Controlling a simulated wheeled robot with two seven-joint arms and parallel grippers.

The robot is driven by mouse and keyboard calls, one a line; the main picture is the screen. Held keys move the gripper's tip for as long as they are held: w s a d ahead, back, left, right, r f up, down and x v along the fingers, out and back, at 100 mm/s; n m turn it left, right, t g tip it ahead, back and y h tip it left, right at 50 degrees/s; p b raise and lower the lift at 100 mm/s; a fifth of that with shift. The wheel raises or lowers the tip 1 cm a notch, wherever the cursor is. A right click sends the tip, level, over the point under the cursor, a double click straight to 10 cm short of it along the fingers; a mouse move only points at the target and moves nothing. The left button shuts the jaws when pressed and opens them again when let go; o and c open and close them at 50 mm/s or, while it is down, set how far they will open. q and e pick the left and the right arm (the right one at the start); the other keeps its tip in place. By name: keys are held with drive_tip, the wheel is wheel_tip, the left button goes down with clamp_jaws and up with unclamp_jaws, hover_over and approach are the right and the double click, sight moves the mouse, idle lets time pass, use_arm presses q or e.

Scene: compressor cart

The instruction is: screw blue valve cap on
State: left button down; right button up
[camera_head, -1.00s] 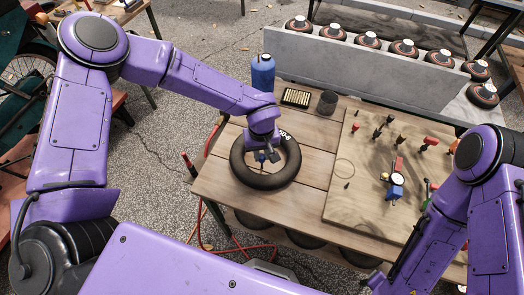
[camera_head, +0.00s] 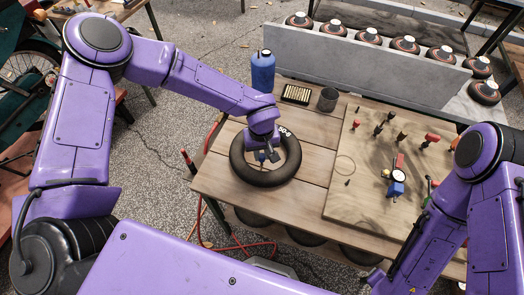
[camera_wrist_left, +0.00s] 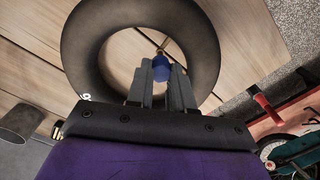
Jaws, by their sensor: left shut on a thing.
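A black inner tube (camera_head: 252,178) lies flat near the left end of the wooden table. My left gripper (camera_head: 264,155) points down over the tube's open middle, near its inner edge. In the left wrist view my left gripper (camera_wrist_left: 162,82) is shut on the blue valve cap (camera_wrist_left: 161,69), which sits between the fingertips. A small metallic valve stem (camera_wrist_left: 158,47) shows just beyond the cap, inside the ring of the tube (camera_wrist_left: 85,45). I cannot tell whether cap and stem touch. My right arm is at the right of the head view; its gripper does not show.
A blue bottle (camera_head: 263,72), a small box (camera_head: 296,94) and a dark cup (camera_head: 327,100) stand along the table's back. A wooden board (camera_head: 338,205) with several small tools and a gauge (camera_head: 398,176) lies to the right. Bare table lies between tube and board.

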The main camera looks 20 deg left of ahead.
use_arm(q)
drive_tip(key=shift+f, duration=0.15)
drive_tip(key=shift+r+m+p, duration=0.2)
drive_tip(key=shift+m+p, duration=0.2)
drive_tip(key=shift+p, duration=0.3)
drive_tip(key=shift+m+p, duration=0.7)
drive_tip(key=shift+p, duration=0.2)
drive_tip(key=shift+m, duration=0.3)
drive_tip(key=shift+f, duration=0.2)
